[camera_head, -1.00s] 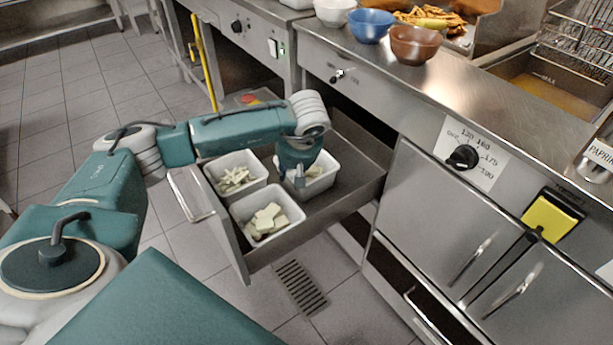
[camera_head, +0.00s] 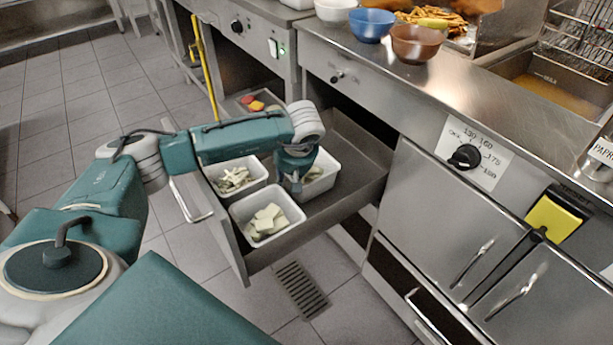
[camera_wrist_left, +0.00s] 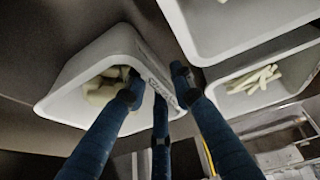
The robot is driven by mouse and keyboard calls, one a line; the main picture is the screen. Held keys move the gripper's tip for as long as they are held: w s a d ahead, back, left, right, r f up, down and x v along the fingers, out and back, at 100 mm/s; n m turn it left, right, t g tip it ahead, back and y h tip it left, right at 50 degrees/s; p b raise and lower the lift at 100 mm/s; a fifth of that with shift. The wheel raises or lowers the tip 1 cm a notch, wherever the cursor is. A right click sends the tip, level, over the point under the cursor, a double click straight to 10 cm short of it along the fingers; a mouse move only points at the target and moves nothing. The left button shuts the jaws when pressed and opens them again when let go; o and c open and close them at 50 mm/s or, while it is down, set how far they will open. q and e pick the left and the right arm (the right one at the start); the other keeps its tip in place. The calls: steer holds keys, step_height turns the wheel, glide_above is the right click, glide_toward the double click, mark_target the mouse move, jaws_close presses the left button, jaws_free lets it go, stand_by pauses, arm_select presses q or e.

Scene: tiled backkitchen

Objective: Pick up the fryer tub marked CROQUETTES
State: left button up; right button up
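A white fryer tub (camera_head: 326,178) with pale pieces in it stands in the open drawer, at the back right. In the left wrist view this tub (camera_wrist_left: 68,98) carries a dark-lettered label on its wall, too blurred to read surely. My left gripper (camera_head: 294,188) is pointed down at the tub's near left side. In the left wrist view the left gripper (camera_wrist_left: 158,90) has one finger over the tub's inside and the others outside its wall. The fingertips are spread, with the wall between them. My right gripper is not in view.
Two more white tubs stand in the drawer (camera_head: 226,236): one with pale sticks (camera_head: 238,166), one with pale blocks (camera_head: 243,215). The worktop above holds a white bowl (camera_head: 335,10), a blue bowl (camera_head: 371,24) and a brown bowl (camera_head: 416,42). The drawer's right part is bare.

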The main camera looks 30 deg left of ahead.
arm_select(q)
steer(key=shift+f, duration=0.1)
stand_by(0.3)
jaws_close()
stand_by(0.4)
